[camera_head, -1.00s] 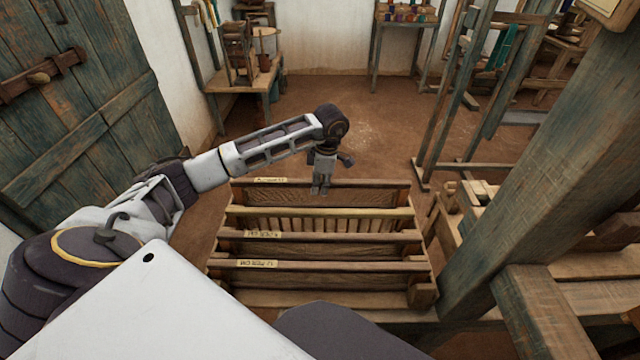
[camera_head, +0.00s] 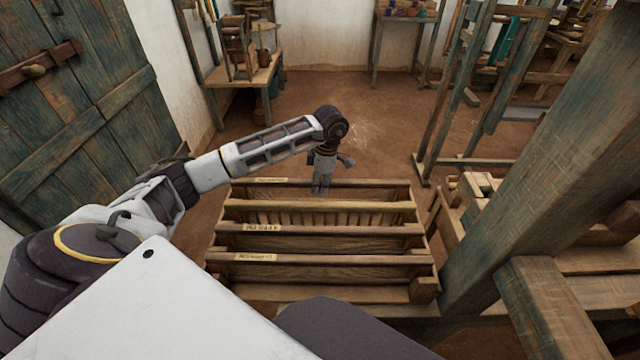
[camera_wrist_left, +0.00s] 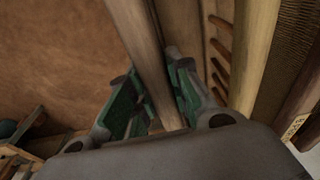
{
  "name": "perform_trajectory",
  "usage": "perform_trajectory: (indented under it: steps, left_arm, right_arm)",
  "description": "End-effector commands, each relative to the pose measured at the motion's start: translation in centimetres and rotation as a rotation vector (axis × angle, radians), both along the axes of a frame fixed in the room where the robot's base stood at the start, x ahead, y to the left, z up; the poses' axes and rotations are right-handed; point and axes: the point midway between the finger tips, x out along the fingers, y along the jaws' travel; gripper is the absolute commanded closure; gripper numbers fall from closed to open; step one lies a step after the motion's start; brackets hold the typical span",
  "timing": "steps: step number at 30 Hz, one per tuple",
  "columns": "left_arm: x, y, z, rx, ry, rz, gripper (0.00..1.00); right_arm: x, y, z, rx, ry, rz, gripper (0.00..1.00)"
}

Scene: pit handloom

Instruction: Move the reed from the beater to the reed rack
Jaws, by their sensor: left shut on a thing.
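My left gripper (camera_head: 321,188) is shut on a long brown wooden bar with a pale label, which I take to be the top of the reed (camera_head: 375,184). The bar runs level across the far side of the reed rack (camera_head: 424,290). In the left wrist view the bar (camera_wrist_left: 143,42) passes between the green-padded fingers of my left gripper (camera_wrist_left: 155,98). Whether its lower edge touches the rack is hidden. The beater cannot be made out surely. My right gripper is not in view.
A pale rail (camera_head: 320,206) lies just nearer than the held bar, with a row of pegs below it. Two labelled bars (camera_head: 350,231) lie nearer still. A thick timber post (camera_head: 540,150) stands close at the right. Open floor (camera_head: 375,130) lies beyond.

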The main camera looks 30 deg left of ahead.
Motion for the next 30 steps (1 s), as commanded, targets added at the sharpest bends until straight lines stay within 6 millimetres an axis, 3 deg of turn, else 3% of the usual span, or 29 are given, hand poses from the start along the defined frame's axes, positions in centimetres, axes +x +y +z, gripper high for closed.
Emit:
perform_trajectory:
  steps: [10, 24, 25, 30]
  left_arm:
    - [0.04, 0.0, -0.43, 0.0, -0.001, 0.0, 1.0]
    - [0.03, 0.01, -0.41, 0.0, -0.001, 0.0, 1.0]
    - [0.03, 0.01, -0.41, 0.0, -0.001, 0.0, 0.77]
    - [0.02, 0.01, -0.43, 0.0, -0.001, 0.0, 0.55]
  right_arm:
    - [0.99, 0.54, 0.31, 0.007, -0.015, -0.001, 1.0]
    - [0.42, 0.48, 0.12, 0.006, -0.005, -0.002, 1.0]
    - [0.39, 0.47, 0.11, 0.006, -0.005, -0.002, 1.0]
    - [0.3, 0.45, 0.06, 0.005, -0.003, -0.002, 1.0]
